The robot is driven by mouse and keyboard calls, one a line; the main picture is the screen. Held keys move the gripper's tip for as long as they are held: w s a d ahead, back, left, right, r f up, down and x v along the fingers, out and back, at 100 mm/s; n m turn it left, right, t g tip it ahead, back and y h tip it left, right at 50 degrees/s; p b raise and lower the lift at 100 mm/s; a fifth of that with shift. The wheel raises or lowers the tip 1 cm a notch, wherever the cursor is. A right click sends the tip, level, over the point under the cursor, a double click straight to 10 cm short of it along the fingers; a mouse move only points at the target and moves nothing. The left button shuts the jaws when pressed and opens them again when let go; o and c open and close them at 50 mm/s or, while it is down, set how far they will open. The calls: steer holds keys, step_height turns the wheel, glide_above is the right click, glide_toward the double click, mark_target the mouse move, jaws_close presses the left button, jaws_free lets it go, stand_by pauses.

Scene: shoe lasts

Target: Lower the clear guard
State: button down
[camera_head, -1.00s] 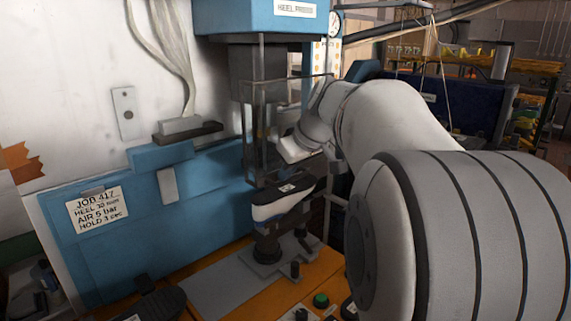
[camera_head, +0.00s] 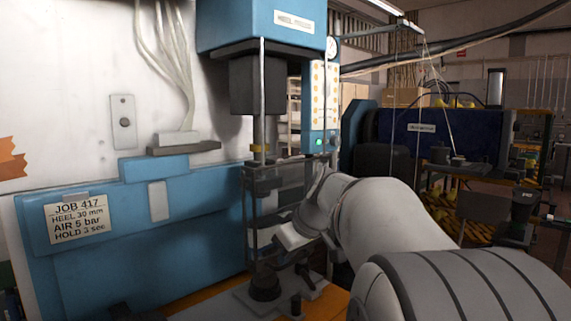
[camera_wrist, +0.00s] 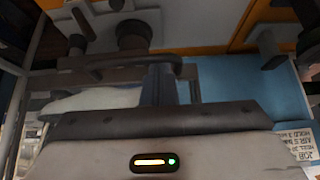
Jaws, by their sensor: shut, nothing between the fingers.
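The clear guard (camera_head: 285,180) is a dark-framed transparent box on the heel press (camera_head: 262,25). It stands low on the rods, well below the black ram (camera_head: 257,85), around the area above the dark post (camera_head: 265,280). My gripper (camera_head: 287,238) is at the guard's lower right part. In the wrist view my gripper (camera_wrist: 158,85) is shut beside a dark bar, with nothing seen between its fingers. I cannot tell whether it touches the bar. The shoe last is mostly hidden behind the guard and my arm in the head view.
A blue panel with a job card (camera_head: 78,220) stands left of the press. A green light (camera_head: 319,142) shows on the press's side panel. A blue machine (camera_head: 430,135) and racks stand behind on the right. My arm covers the right front.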

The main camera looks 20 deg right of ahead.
steer(key=shift+f, duration=0.4)
steer(key=shift+r, duration=0.1)
steer(key=r+p, duration=0.2)
steer(key=r, duration=0.1)
steer(key=r+p, duration=0.1)
steer(key=r, duration=0.1)
steer(key=shift+w+a+r, duration=0.1)
steer(key=shift+w+r, duration=0.15)
steer(key=shift+w, duration=0.05)
steer(key=v, duration=0.8)
steer(key=s+a+f+m+g+h+p, duration=0.1)
steer(key=s+a+f+m+g+p, duration=0.1)
steer(key=s+a+f, duration=0.4)
steer(key=s+a+f+m+g+h+p, duration=0.1)
steer(key=s+a+f+p, duration=0.3)
steer(key=s+f, duration=0.7)
steer(key=shift+s+a+f+m+g+p, duration=0.4)
steer(key=shift+s+a+m, duration=0.1)
steer(key=shift+a, duration=0.65)
